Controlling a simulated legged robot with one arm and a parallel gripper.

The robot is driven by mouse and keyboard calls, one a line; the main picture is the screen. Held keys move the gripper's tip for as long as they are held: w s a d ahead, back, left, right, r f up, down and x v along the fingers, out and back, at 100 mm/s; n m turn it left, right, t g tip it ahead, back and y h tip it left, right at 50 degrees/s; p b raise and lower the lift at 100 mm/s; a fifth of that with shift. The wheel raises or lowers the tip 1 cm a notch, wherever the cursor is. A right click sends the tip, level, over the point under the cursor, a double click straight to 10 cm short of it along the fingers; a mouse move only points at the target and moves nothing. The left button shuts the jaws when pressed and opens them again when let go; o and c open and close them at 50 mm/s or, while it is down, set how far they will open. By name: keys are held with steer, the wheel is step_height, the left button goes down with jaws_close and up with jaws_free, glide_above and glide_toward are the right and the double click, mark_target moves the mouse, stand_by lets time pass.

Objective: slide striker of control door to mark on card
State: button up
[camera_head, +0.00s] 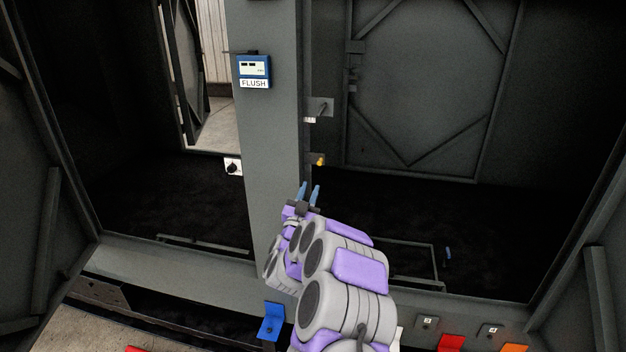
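A blue gauge box (254,67) with a white face is on the grey centre post (265,140). A white card (254,84) below it reads "FLUSH". A grey bracket plate (319,106), which looks like the striker, sits on the post's right edge with a small pale scale (310,120) under it. A lower bracket with a brass-coloured knob (319,160) is below. Any mark on the scale is too small to read. My gripper (309,191) has two blue fingertips standing apart with nothing between them. It is in front of the post, below the knob, and appears to touch neither bracket.
Open dark bays lie on both sides of the post. A braced door panel (425,85) stands at the back right. A white plate with a black knob (233,167) is on the post's left edge. Blue (271,322), red (451,343) and orange (514,347) tabs line the front.

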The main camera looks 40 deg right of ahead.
steer(key=b+v, duration=0.1)
steer(key=v, duration=0.6)
steer(key=shift+s+a, duration=0.2)
steer(key=shift+a, duration=0.15)
steer(key=shift+f, duration=0.1)
